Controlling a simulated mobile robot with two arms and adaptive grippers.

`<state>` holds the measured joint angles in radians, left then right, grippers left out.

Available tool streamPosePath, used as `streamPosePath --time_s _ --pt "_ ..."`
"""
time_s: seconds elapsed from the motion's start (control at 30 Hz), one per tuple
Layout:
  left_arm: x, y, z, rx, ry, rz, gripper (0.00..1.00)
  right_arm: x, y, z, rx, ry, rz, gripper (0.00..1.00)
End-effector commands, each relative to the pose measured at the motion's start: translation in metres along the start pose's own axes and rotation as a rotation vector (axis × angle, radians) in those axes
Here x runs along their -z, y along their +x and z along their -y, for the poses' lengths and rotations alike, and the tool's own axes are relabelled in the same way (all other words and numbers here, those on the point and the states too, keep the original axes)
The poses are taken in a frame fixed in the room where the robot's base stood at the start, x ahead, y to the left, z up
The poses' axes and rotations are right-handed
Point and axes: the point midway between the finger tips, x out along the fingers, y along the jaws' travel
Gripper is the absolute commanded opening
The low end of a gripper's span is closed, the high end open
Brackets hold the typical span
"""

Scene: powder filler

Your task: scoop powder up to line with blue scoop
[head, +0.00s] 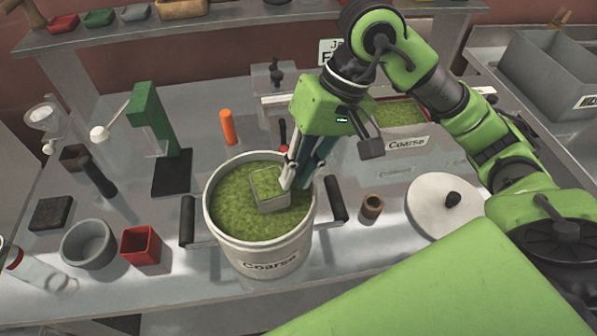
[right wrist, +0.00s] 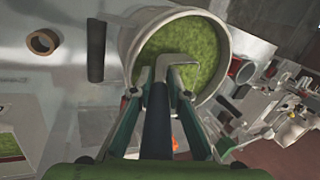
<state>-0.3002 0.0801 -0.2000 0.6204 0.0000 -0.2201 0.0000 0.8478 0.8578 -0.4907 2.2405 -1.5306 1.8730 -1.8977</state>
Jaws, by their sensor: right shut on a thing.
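A white bucket (head: 222,232) labelled "Coarse" stands on the bench, filled with green powder (head: 235,206). My right gripper (head: 296,178) reaches over the bucket's right rim, shut on the scoop's handle. The scoop (head: 274,203) has a square metal cup that sits at the powder surface with green inside it. In the right wrist view the dark handle (right wrist: 157,125) lies between the fingers (right wrist: 157,82), and a bent metal neck (right wrist: 181,62) leads over the powder. I cannot make out a fill line. My left gripper is not in view.
A second "Coarse" container (head: 402,143) stands behind my right arm. A round lid (head: 432,212) and a brown ring (head: 371,207) lie right of the bucket. A red square cup (head: 140,246), grey bowl (head: 88,244) and green stand (head: 150,120) are on the left.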

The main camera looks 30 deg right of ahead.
Motion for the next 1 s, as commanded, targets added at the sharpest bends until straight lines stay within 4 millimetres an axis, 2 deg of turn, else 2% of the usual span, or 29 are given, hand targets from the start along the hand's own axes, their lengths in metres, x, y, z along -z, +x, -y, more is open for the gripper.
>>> streamPosePath --time_s 0.03,0.6,0.77,1.0 --pt "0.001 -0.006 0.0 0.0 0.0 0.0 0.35 0.001 -0.009 0.004 0.002 -0.001 -0.003 0.0" --pt "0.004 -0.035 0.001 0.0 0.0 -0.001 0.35 0.001 -0.062 0.024 0.001 0.0 -0.002 0.0" --pt "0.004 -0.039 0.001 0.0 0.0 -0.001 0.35 0.001 -0.069 0.026 0.001 0.0 -0.001 0.0" --pt "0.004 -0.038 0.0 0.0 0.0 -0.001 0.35 0.001 -0.069 0.026 0.0 0.0 -0.001 0.0"
